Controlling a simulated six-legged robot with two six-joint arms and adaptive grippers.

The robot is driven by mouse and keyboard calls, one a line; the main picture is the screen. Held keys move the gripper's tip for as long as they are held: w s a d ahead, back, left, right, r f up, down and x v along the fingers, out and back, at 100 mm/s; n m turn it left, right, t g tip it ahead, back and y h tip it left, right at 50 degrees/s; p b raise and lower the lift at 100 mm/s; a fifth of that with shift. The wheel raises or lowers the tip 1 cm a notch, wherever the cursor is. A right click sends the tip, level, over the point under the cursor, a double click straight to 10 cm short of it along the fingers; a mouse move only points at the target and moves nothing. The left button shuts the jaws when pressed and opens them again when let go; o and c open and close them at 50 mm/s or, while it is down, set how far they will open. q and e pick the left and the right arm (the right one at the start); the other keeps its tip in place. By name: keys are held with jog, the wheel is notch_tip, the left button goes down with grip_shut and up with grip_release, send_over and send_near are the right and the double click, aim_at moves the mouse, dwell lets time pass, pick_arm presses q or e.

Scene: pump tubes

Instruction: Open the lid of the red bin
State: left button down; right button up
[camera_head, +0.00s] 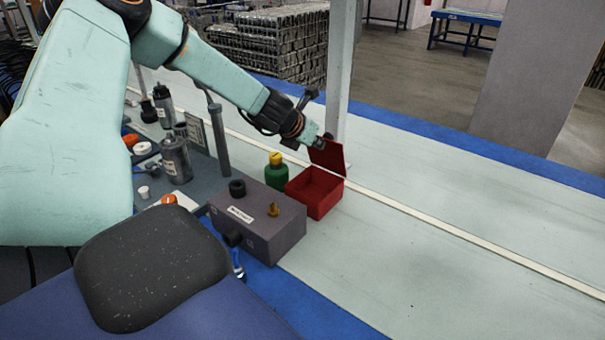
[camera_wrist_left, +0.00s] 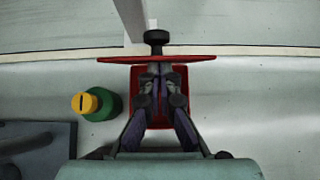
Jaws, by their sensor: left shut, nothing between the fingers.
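The red bin (camera_head: 316,194) stands on the pale table, to the right of a green bottle. Its red lid (camera_head: 328,156) is raised and stands roughly upright at the back edge, so the inside of the bin shows. My left gripper (camera_head: 318,141) is at the upper left of the lid, shut and empty. In the left wrist view the gripper (camera_wrist_left: 158,82) is over the bin (camera_wrist_left: 176,128), with its fingertips close to the lid (camera_wrist_left: 190,58), which is seen nearly edge-on. I cannot tell whether they touch it. My right gripper is not in view.
A green bottle with a yellow cap (camera_head: 276,172) stands close to the bin's left side. A pale post (camera_head: 341,70) rises behind the lid. The table to the right is clear.

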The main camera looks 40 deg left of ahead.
aim_at(328, 135)
pick_arm(q)
jog(key=shift+w+a+r, duration=0.1)
jog(key=shift+w+r, duration=0.25)
jog(key=shift+w, duration=0.45)
jog(key=shift+w+a+r, duration=0.1)
jog(key=shift+w+r, duration=0.2)
jog(key=shift+w, duration=0.55)
jog(key=shift+r, duration=0.15)
notch_tip(328, 135, up, 9)
jog(key=s+p, duration=0.3)
jog(key=p, duration=0.6)
jog(key=shift+d+r, duration=0.15)
jog(key=shift+r, duration=0.05)
jog(key=shift+w, duration=0.1)
